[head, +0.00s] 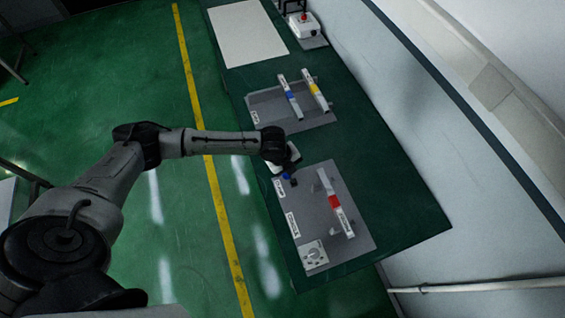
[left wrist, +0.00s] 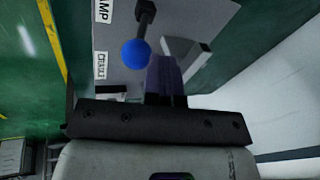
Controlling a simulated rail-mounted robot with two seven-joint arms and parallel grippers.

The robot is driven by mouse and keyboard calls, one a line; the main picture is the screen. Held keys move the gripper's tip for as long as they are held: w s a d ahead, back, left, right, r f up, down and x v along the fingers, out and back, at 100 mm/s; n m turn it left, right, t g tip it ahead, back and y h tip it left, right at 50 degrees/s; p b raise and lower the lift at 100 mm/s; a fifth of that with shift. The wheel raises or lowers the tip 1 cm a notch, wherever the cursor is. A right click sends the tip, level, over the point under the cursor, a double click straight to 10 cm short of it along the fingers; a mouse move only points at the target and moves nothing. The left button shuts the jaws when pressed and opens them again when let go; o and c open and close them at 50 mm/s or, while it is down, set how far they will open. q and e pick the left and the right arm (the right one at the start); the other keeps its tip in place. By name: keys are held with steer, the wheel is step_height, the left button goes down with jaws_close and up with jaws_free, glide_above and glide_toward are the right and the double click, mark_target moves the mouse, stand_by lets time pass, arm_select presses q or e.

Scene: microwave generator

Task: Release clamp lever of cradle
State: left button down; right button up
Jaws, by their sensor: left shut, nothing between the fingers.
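The clamp lever has a blue ball knob (head: 286,176) at the left upper part of the near grey plate (head: 310,185). In the left wrist view the blue knob (left wrist: 135,52) sits on a dark stem, next to labels that partly read "CLAMP" and "CRADLE". My left gripper (head: 291,168) is just beyond the knob in the head view. Its dark fingers (left wrist: 165,80) are shut and empty, close to the right of the knob in the wrist view; I cannot tell whether they touch it. A pale angular piece (left wrist: 187,60) lies beside the fingertips. My right gripper is not in view.
A white bar with a red band (head: 336,202) and a white dial panel (head: 313,254) are on the near plate. A farther plate (head: 265,105) carries bars with blue and yellow bands. A red-button box (head: 304,25) stands at the far end. The bench's right side is clear.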

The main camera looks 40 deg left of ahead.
arm_select(q)
steer(key=shift+s+f, duration=0.1)
stand_by(0.5)
step_height(320, 180, up, 12)
steer(key=w, duration=0.1)
steer(key=shift+a+p, duration=0.45)
steer(key=shift+w, duration=0.1)
stand_by(0.6)
